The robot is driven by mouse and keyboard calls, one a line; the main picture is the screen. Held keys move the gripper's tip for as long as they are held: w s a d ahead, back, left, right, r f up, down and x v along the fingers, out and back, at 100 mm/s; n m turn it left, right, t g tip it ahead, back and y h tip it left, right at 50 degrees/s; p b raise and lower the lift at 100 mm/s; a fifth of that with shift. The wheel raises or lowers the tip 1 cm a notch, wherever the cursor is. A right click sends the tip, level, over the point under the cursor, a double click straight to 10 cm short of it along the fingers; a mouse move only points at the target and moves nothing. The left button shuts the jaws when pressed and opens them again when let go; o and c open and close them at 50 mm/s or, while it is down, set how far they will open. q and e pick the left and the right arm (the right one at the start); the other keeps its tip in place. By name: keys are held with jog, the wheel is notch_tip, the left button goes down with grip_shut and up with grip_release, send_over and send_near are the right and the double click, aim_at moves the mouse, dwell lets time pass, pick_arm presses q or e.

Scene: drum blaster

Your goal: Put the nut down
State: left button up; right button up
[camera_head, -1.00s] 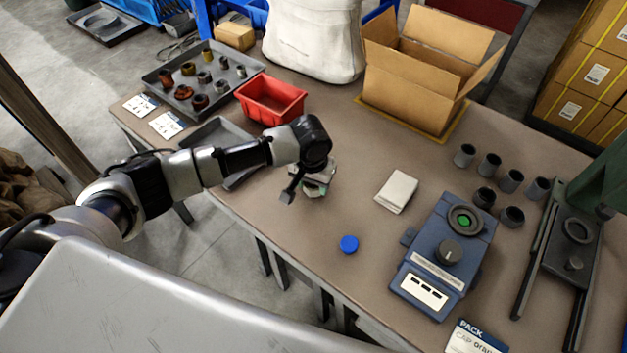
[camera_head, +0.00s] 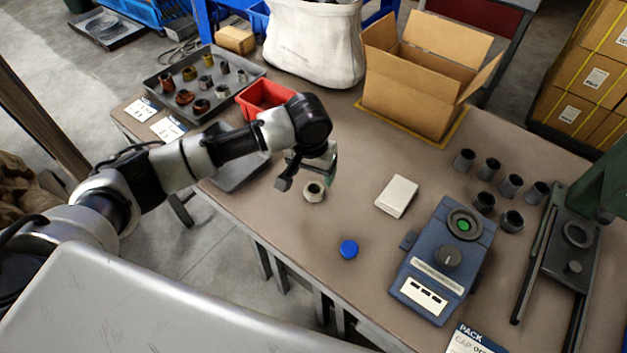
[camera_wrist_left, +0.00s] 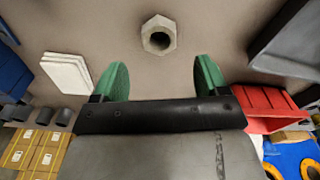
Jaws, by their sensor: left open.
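The nut (camera_head: 314,191) is a pale hex nut with a dark hole. It rests on the brown table (camera_head: 285,215), apart from the fingers. It also shows in the left wrist view (camera_wrist_left: 159,35), beyond the fingertips and roughly centred between them. My left gripper (camera_head: 308,170) is just above and behind the nut in the head view. Its green-padded fingers are spread wide and empty in the left wrist view (camera_wrist_left: 160,78). My right gripper is not in view.
A blue cap (camera_head: 349,249) and a white pad (camera_head: 396,196) lie to the right of the nut. A blue device (camera_head: 445,262) stands farther right. A red bin (camera_head: 262,98) and a grey tray (camera_head: 238,178) are behind and left. Table around the nut is bare.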

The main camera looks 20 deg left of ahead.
pick_arm(q)
jog(key=shift+s+r, duration=0.15)
jog(key=shift+r, duration=1.15)
jog(key=shift+s+r, duration=0.1)
jog(key=shift+r, duration=1.2)
